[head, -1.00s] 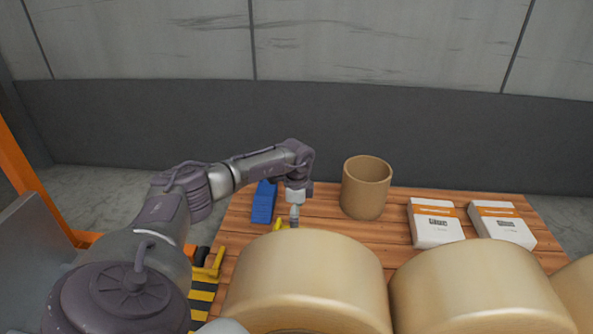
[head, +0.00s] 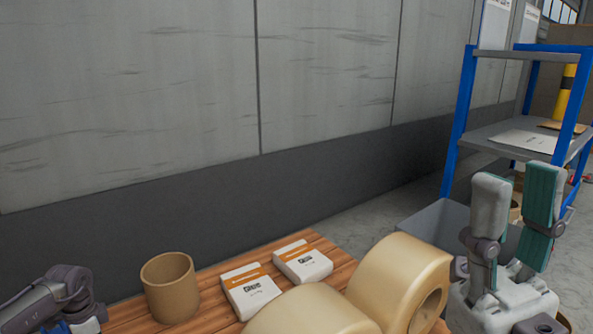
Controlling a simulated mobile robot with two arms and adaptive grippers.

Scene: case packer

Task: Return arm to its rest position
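My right gripper (head: 516,182) stands at the right of the head view, its two fingers pointing up with a clear gap between them. It is open and empty, to the right of the table and the large tan rolls. Part of my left arm shows in the bottom left corner, close to the left of a brown cardboard cylinder. The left gripper itself is outside the frame.
The wooden table (head: 215,315) holds the open cardboard cylinder (head: 170,288), two white-and-orange boxes (head: 252,289) (head: 303,263) and large tan rolls (head: 400,280). A blue-framed shelf (head: 462,120) stands behind the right gripper. A grey wall runs behind the table.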

